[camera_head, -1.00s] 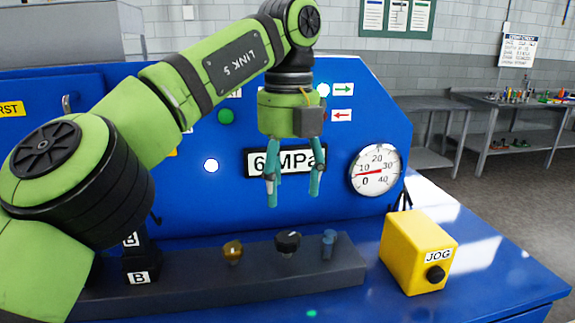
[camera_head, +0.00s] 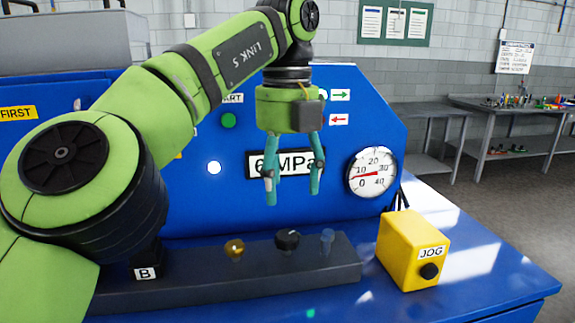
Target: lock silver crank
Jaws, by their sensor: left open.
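My left gripper (camera_head: 291,198) hangs fingers down in front of the blue panel (camera_head: 330,215), over the "6 MPa" sign (camera_head: 257,163). Its teal fingers are apart with nothing between them. A small silver handle (camera_head: 77,104) shows on the blue cabinet at the far left, partly behind my left arm. It may be the silver crank, but I cannot tell its lock state. The gripper is well to the right of it. My right gripper is not in view.
A dark rail (camera_head: 210,287) below the gripper carries a gold knob (camera_head: 234,248), a black knob (camera_head: 287,239) and a blue knob (camera_head: 327,238). A yellow JOG box (camera_head: 402,262) stands right, below a gauge (camera_head: 371,172). Clear blue surface lies around the box.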

